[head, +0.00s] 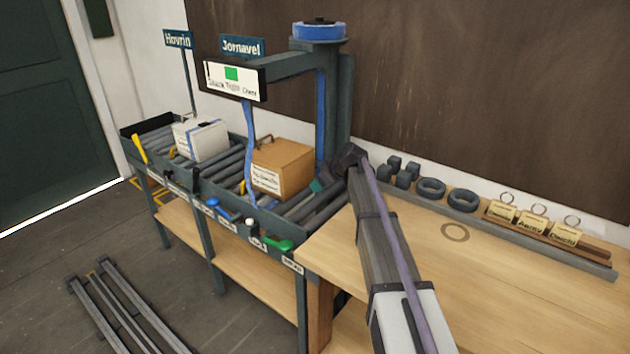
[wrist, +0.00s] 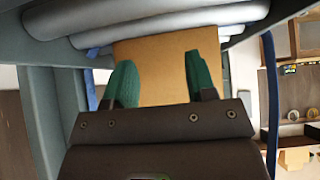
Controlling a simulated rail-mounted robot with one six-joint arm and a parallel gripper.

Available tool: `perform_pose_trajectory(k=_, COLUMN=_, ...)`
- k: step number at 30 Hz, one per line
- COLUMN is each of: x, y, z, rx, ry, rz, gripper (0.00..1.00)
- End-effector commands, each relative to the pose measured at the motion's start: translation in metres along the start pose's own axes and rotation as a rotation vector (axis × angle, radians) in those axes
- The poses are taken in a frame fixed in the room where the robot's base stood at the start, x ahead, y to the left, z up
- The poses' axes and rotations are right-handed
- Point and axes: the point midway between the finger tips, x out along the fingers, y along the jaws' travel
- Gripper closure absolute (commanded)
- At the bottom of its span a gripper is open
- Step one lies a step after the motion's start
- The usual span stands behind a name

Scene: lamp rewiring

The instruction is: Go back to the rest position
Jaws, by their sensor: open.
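My gripper (wrist: 160,82) shows in the wrist view as two green fingers set well apart, open with nothing between them. The tan side of the cardboard box (wrist: 155,58) lies beyond the fingertips, under the grey rollers at the top of that view. In the head view my arm reaches up from the bottom right, and the green tip of my gripper (head: 316,186) is partly hidden at the right end of the roller conveyor. The brown cardboard box (head: 283,166) with a white label sits on the rollers just left of it. I cannot tell whether they touch.
A white box (head: 201,140) sits farther left on the conveyor (head: 233,165). A sign gantry (head: 290,66) with a blue roll (head: 318,31) stands over the conveyor. The wooden bench (head: 500,290) is mostly clear, with dark rings (head: 432,188) and tags (head: 533,223) along its back.

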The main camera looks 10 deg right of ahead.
Motion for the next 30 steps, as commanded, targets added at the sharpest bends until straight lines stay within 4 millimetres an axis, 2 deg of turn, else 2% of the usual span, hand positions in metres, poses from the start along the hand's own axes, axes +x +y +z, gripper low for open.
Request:
perform_pose_trajectory(k=3, x=-0.021, y=-0.001, z=0.005, rx=0.001, ry=0.001, rz=0.001, gripper=0.49)
perform_pose_trajectory(k=6, x=-0.030, y=-0.001, z=0.011, rx=0.000, ry=0.001, rz=0.000, gripper=0.49)
perform_pose_trajectory(k=14, x=-0.029, y=0.000, z=0.013, rx=0.001, ry=0.000, rz=0.000, gripper=0.49)
perform_pose_trajectory(k=17, x=-0.029, y=-0.002, z=0.015, rx=0.077, ry=-0.013, rz=-0.010, gripper=0.49)
perform_pose_trajectory(k=18, x=-0.032, y=-0.008, z=0.023, rx=0.148, ry=-0.046, rz=-0.017, gripper=0.49)
perform_pose_trajectory(k=20, x=-0.045, y=-0.035, z=0.053, rx=0.294, ry=-0.139, rz=-0.016, gripper=0.49)
perform_pose_trajectory(k=23, x=-0.080, y=-0.108, z=0.106, rx=0.507, ry=-0.326, rz=0.026, gripper=0.49)
perform_pose_trajectory(k=24, x=-0.095, y=-0.139, z=0.127, rx=0.579, ry=-0.399, rz=0.059, gripper=0.49)
perform_pose_trajectory(k=27, x=-0.135, y=-0.209, z=0.172, rx=0.706, ry=-0.552, rz=0.158, gripper=0.49)
perform_pose_trajectory(k=30, x=-0.166, y=-0.261, z=0.202, rx=0.737, ry=-0.644, rz=0.237, gripper=0.49)
